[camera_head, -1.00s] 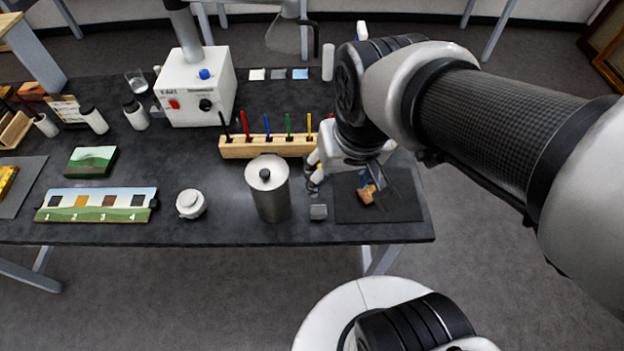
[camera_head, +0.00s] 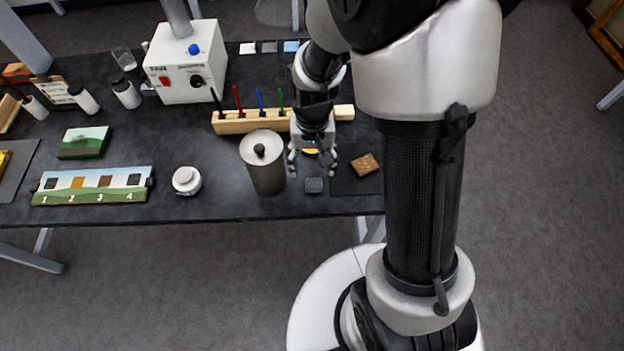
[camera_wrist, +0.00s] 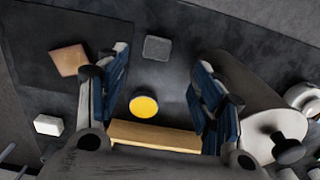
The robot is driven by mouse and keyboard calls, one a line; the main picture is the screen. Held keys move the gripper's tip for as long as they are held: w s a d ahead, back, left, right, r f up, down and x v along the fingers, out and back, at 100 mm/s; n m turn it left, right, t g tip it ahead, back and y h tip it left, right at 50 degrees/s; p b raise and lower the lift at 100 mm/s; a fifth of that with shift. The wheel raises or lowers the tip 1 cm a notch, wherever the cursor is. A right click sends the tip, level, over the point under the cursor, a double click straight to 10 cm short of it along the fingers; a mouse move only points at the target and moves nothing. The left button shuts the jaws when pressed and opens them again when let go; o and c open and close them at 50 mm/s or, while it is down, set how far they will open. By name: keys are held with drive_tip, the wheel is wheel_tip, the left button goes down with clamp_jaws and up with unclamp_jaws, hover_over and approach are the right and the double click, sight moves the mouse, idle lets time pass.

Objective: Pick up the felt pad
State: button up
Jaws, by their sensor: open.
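The small grey square, which looks like the felt pad (camera_head: 313,185), lies flat on the dark bench near its front edge, between the metal canister and the dark mat. In the wrist view the pad (camera_wrist: 157,47) shows near the top, close to the fingertip ends. My gripper (camera_head: 312,168) is open and empty, pointing down just behind the pad in the head view. In the wrist view its blue-lined fingers (camera_wrist: 163,60) are spread apart, with the pad between their lines and no finger touching it visibly.
A lidded metal canister (camera_head: 264,172) stands close left of my gripper. A brown block (camera_head: 366,165) lies on the dark mat to the right. A wooden pen rack (camera_head: 240,123) stands behind. A round yellow thing (camera_wrist: 143,105) shows between my fingers.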

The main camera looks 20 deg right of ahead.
drive_tip(key=b, duration=0.1)
hover_over(314, 187)
drive_tip(key=f, duration=0.5)
drive_tip(key=shift+w+a+f, duration=0.1)
drive_tip(key=shift+w+f, duration=0.15)
drive_tip(key=shift+w, duration=0.05)
drive_tip(key=shift+s+f+b, duration=0.15)
drive_tip(key=shift+f+b, duration=0.5)
drive_tip(key=shift+f, duration=0.7)
drive_tip(key=shift+s+f+b, duration=0.15)
drive_tip(key=shift+f+b, duration=0.5)
drive_tip(key=shift+f, duration=0.7)
drive_tip(key=shift+r, duration=0.1)
drive_tip(key=c, duration=0.9)
drive_tip(key=shift+r, duration=0.15)
wheel_tip(314, 187, up, 20)
drive_tip(key=p, duration=0.6)
